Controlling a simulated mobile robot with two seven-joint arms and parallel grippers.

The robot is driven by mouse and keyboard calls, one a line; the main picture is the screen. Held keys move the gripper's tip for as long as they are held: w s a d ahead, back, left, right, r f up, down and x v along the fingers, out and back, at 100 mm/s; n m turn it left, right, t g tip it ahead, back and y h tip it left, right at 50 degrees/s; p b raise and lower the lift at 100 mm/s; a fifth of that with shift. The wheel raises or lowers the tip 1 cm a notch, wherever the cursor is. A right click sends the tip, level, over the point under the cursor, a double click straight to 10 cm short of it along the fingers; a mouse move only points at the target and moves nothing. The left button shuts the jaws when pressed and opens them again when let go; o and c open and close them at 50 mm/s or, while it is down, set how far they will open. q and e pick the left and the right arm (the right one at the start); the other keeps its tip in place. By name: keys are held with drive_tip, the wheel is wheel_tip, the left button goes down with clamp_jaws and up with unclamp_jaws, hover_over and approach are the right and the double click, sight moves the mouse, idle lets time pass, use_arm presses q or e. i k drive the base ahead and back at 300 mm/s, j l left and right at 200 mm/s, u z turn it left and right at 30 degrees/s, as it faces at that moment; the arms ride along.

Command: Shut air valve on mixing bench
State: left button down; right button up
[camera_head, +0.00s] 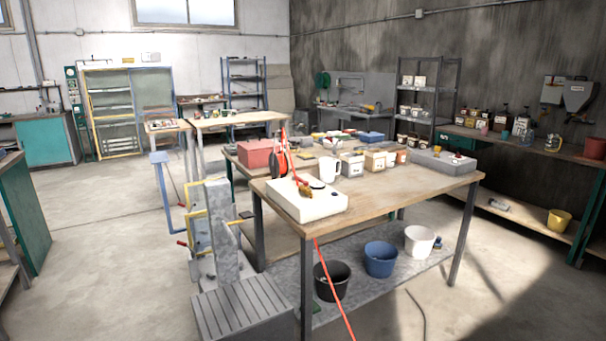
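The wooden-topped bench (385,193) stands in the middle of the view, some distance ahead of me. A white box (312,207) sits at its near left corner. A small brass fitting with red on it (305,189), which looks like the air valve, is on the box. A red hose (338,290) hangs down past the bench's front edge to the floor, and a red line also rises above the box. The valve is too small to tell how its handle is turned. Neither of my grippers shows in the view.
A white mug (329,168) and several small tubs stand behind the box. Black (332,280), blue (380,259) and white (419,240) buckets stand under the bench. A grey ribbed unit (242,306) blocks the floor at its left. Open floor (110,260) lies further left.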

sight(304, 183)
drive_tip(key=i+l+z, duration=0.3)
drive_tip(key=i, duration=0.65)
drive_tip(key=i+l+z, duration=0.1)
drive_tip(key=i+z, duration=0.25)
drive_tip(key=i, duration=0.55)
